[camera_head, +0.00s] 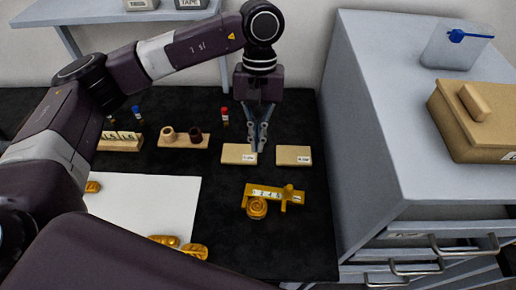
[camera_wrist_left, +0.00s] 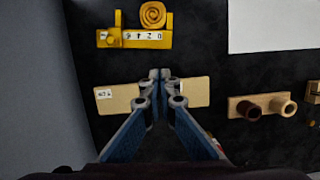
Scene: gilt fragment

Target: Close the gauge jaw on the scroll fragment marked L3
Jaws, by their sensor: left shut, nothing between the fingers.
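A yellow gauge (camera_head: 267,191) with a white number scale lies on the dark mat; it also shows in the wrist view (camera_wrist_left: 141,43). A gold spiral scroll fragment (camera_head: 257,208) lies against its beam, close to the end jaw; it also shows in the wrist view (camera_wrist_left: 153,14). The knobbed jaw (camera_head: 288,192) stands apart from the scroll, with a gap between; it also shows in the wrist view (camera_wrist_left: 113,37). No L3 mark is readable. My left gripper (camera_head: 261,149) points down, shut and empty, behind the gauge; its tips show in the wrist view (camera_wrist_left: 160,74).
Two tan labelled blocks (camera_head: 240,154) (camera_head: 294,156) lie near my left gripper. A wooden holder (camera_head: 184,141) and a red-capped vial (camera_head: 224,116) stand left of it. Gold pieces (camera_head: 194,250) lie on a white sheet (camera_head: 150,205). A grey cabinet (camera_head: 365,130) borders the right.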

